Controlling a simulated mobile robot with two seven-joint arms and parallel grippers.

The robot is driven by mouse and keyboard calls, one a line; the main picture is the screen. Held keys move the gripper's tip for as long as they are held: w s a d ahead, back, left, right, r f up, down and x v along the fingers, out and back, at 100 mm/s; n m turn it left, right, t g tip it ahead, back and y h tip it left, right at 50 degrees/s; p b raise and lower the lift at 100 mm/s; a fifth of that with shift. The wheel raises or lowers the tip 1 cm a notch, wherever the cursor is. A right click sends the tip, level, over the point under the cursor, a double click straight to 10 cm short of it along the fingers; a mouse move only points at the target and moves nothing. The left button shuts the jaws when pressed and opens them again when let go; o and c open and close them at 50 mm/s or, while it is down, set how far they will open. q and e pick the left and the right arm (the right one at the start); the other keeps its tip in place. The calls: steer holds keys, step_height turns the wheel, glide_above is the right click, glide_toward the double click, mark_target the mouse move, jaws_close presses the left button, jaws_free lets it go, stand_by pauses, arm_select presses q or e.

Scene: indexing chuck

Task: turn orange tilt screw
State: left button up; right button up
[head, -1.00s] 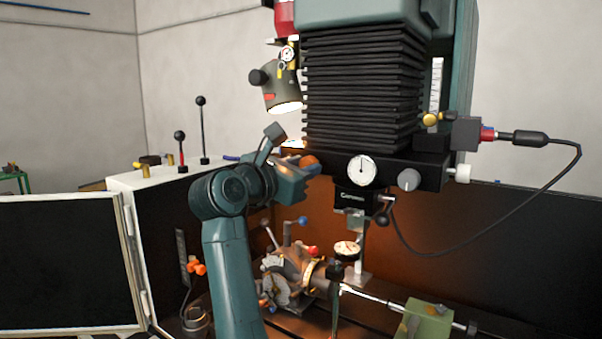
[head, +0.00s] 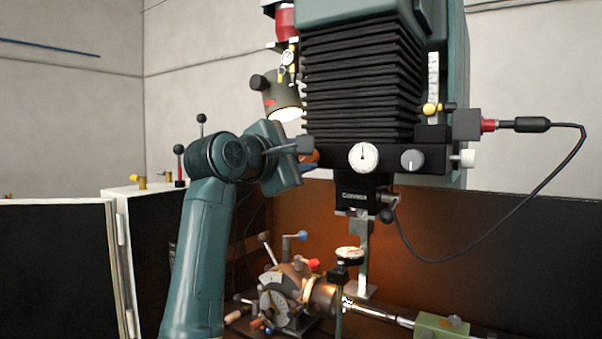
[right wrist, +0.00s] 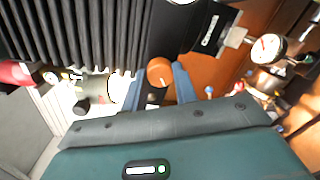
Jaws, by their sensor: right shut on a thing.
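The orange tilt screw knob (head: 311,156) sits at the left end of the black head block, mostly hidden behind my right gripper (head: 305,165) in the head view. In the right wrist view the round orange knob (right wrist: 160,72) shows clearly, with a small light mark on its face. The blue fingers of my right gripper (right wrist: 161,80) lie on both sides of it and are shut on it. My left gripper is in neither view.
A lamp (head: 283,98) hangs just above my right wrist. The black block carries a white dial (head: 363,157) and a grey knob (head: 412,160). A chuck fixture (head: 290,290) with levers and a small dial gauge (head: 350,254) stand below. A cable (head: 572,165) loops at right.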

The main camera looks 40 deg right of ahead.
steer(key=shift+f+m+b, duration=0.15)
steer(key=shift+m+b, duration=0.35)
steer(key=shift+m, duration=0.4)
steer(key=shift+m+b, duration=0.5)
steer(key=shift+m, duration=0.4)
steer(key=shift+m+b, duration=0.35)
steer(key=shift+m, duration=0.55)
steer(key=m+b, duration=0.1)
steer(key=m, duration=0.1)
steer(key=shift+m, duration=0.3)
steer(key=shift+m+t, duration=0.3)
steer(key=shift+m, duration=0.4)
steer(key=shift+m+b, duration=0.35)
steer(key=shift+m, duration=0.45)
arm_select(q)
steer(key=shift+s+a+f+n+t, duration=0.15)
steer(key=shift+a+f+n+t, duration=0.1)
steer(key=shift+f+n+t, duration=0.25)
arm_select(e)
steer(key=shift+m, duration=0.3)
